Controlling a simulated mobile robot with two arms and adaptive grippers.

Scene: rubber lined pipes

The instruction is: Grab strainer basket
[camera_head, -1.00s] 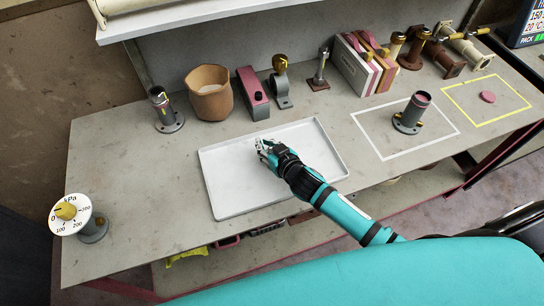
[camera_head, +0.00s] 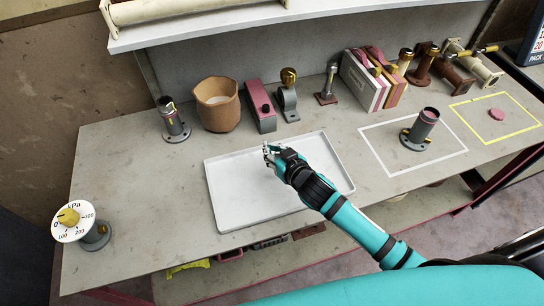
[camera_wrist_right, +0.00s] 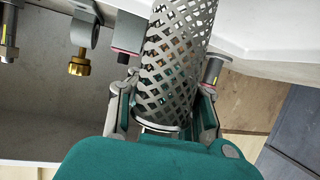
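The strainer basket (camera_wrist_right: 173,75) is a grey cylinder of diamond mesh in the right wrist view. It runs up out of the top of the frame, with its round rim low between my fingers. My right gripper (camera_wrist_right: 167,108) has one finger on each side of it, close against the mesh, and appears shut on it. In the head view my right gripper (camera_head: 268,152) is over the white tray (camera_head: 226,215), and the basket cannot be made out there. My left gripper is not in view.
Behind the tray stand a flanged pipe (camera_head: 172,120), a brown pot (camera_head: 218,105), a pink and grey block (camera_head: 260,108) and a brass-knobbed clamp (camera_head: 287,100). A gauge (camera_head: 75,222) is at the left. A pipe piece (camera_head: 420,130) stands in the white outlined area.

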